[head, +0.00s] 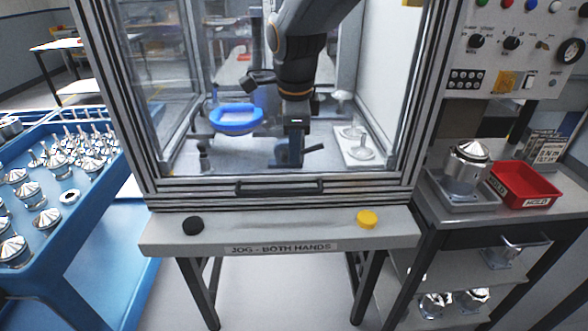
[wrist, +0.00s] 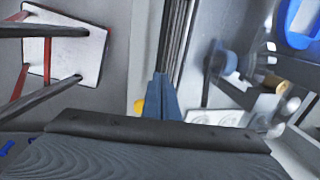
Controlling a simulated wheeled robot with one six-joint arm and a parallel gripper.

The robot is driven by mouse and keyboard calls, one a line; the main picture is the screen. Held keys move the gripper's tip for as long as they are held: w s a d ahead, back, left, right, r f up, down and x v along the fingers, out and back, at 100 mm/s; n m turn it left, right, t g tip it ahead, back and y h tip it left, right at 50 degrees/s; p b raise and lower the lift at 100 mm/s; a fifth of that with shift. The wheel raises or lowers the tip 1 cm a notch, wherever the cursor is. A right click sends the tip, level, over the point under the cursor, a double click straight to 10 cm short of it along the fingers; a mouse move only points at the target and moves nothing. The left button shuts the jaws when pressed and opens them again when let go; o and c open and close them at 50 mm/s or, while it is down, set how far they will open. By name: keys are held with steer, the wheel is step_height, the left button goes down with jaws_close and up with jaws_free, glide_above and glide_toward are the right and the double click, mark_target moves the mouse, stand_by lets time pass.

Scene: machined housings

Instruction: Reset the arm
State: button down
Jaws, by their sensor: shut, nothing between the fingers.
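My gripper's blue fingers (wrist: 163,92) are together and empty in the wrist view, pointing along the grey door frame. In the head view my dark arm hangs down from the top, in front of the middle of the glazed machine enclosure. Its lower end overlaps a blue shape with a dark lever, and I cannot tell there where finger ends and background begins. The yellow button (head: 367,219) is on the grey ledge at the right, and part of it shows beside my fingers in the wrist view (wrist: 139,105).
The enclosure holds a blue ring-shaped tray (head: 236,117) and a white plate with metal parts (head: 357,152). A door handle (head: 280,187) and a black button (head: 193,226) are in front. A blue parts cart (head: 93,245) stands left; a bench with a red bin (head: 524,184) stands right.

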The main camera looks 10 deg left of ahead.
steer(key=s+d+f+n, duration=0.3)
steer(key=s+d+n, duration=0.1)
steer(key=d, duration=0.6)
steer(key=s+d+f+n, duration=0.4)
steer(key=d+n, duration=0.2)
steer(key=d, duration=0.4)
steer(key=s+d+f+n+b, duration=0.1)
steer(key=s+d+f+n, duration=0.3)
steer(key=d, duration=0.6)
steer(key=shift+s+f+n+g+h, duration=0.15)
steer(key=shift+s+n+g+h, duration=0.2)
steer(key=shift+n, duration=0.35)
